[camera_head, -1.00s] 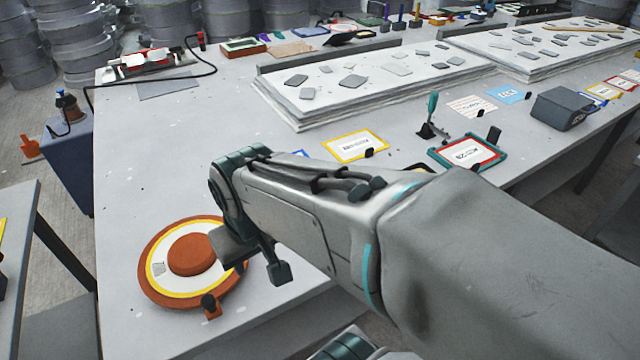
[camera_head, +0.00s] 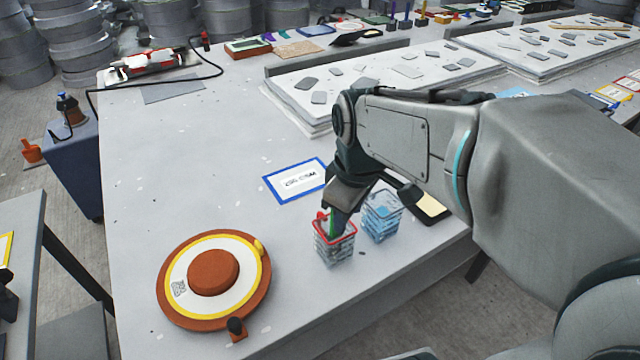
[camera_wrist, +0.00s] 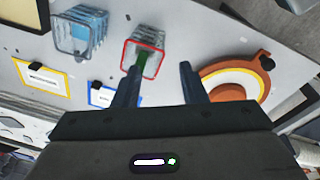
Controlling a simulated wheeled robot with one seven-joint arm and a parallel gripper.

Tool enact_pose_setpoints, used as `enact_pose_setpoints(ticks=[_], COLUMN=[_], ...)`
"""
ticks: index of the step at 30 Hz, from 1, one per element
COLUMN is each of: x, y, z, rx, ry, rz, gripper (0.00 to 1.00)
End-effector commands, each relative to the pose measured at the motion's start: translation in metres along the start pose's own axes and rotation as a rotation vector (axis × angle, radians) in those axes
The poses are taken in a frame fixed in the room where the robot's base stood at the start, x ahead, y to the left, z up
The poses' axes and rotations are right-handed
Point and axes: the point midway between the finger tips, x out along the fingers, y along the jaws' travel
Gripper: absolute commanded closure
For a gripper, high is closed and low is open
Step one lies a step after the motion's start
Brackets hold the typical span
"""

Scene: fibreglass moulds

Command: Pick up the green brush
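The green brush (camera_wrist: 143,62) stands in a red-rimmed wire basket (camera_wrist: 158,65), seen in the wrist view just beyond the left fingertip. In the head view a thin green part of it (camera_head: 332,222) shows inside the red-rimmed basket (camera_head: 336,256), under my gripper (camera_head: 338,205). In the wrist view my gripper (camera_wrist: 161,68) is open, its two fingers apart with nothing held. The brush appears nearer the left finger than the right. Its lower part is hidden by the basket, and contact cannot be told.
A blue-tinted wire basket (camera_head: 381,218) stands right beside the red-rimmed one. An orange round mould (camera_head: 213,272) lies to the left. A blue-framed card (camera_head: 296,181) lies behind the baskets. The table's front edge is close; the left tabletop is mostly clear.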

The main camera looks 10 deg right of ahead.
Motion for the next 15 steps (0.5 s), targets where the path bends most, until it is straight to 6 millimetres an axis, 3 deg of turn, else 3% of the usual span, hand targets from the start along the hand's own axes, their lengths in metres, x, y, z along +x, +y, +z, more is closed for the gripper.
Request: enact_pose_setpoints(ticks=[9, 15], x=[-0.023, -0.027], y=[0.042, 0.058], z=[-0.043, -0.06], rx=[-0.709, -1.02], ry=[-0.047, -0.048], rz=[-0.087, -0.133], gripper=[0.62, 0.62])
